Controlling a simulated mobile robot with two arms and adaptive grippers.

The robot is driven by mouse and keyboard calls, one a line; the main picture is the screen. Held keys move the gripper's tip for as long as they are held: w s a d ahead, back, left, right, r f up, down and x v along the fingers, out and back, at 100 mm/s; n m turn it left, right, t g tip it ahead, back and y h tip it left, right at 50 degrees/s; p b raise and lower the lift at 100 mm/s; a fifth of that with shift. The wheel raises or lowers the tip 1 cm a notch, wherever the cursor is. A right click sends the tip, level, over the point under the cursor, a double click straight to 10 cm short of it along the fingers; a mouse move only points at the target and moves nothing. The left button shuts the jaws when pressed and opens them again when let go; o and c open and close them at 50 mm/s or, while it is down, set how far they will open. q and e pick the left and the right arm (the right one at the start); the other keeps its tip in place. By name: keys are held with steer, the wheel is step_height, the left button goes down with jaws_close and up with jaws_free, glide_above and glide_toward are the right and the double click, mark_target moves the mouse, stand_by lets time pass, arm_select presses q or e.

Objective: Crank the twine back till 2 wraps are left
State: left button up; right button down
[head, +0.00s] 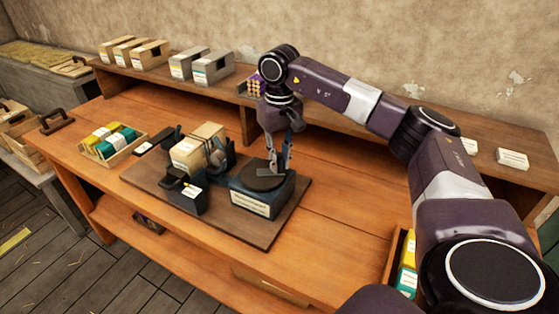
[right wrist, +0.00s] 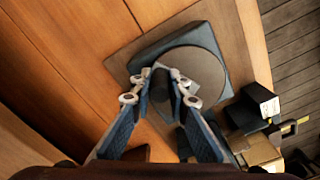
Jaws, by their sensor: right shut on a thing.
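A dark flat round handwheel (head: 262,183) lies on a blue-grey block with a white label (head: 250,203), on the dark base board (head: 265,228). The wheel also shows in the right wrist view (right wrist: 200,68). My right gripper (head: 279,170) points down at the wheel's far right side. A cream block (head: 198,146) stands in the press behind the wheel. No twine or wraps can be made out. My left gripper is not in view.
A tray of yellow, white and green boxes (head: 113,140) stands on the bench at left. A dark box (head: 187,193) stands on the board in front of the press. Cartons (head: 211,67) line the back shelf. Bare bench lies right of the board.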

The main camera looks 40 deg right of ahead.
steer(key=c, duration=1.8)
jaws_free()
steer(key=shift+c, duration=0.2)
step_height(320, 180, up, 12)
steer(key=shift+r, duration=0.1)
